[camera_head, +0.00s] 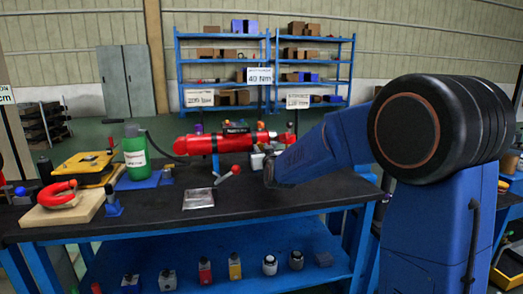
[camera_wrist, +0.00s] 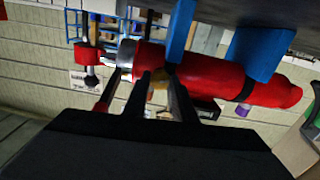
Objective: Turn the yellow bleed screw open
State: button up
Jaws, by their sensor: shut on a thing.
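The red cylinder (camera_head: 205,144) lies level above the black bench top (camera_head: 150,222). In the wrist view the red cylinder (camera_wrist: 215,82) is held in blue supports (camera_wrist: 181,28), and the picture is upside down with the bench at the top. The yellow bleed screw (camera_wrist: 159,79) shows as a small yellow patch on the cylinder's side. My gripper (camera_wrist: 163,84) has its two dark fingers on either side of the screw, shut on it, and they hide most of it. In the head view my arm hides the screw and the fingertips.
A red-handled lever (camera_head: 229,173) and a silver plate (camera_head: 198,199) are in front of the cylinder. The bench's front middle is clear.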

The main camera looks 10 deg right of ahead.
dwell(0.3)
jog(key=o, duration=1)
jog(key=shift+o, duration=0.2)
jog(key=shift+s, duration=0.1)
jog(key=s, duration=1.7)
jog(key=shift+s, duration=0.2)
jog(key=s+d+f+g, duration=0.2)
jog(key=s+f+g, duration=0.2)
jog(key=s, duration=0.8)
jog(key=s+d+f+g, duration=0.2)
jog(key=s+f+g, duration=0.2)
jog(key=s, duration=0.9)
jog(key=s+d+f+g, duration=0.3)
jog(key=s+f+g, duration=0.2)
jog(key=s, duration=0.8)
notch_tip(320, 180, down, 3)
jog(key=shift+s+r+m, duration=0.15)
jog(key=shift+m, duration=0.15)
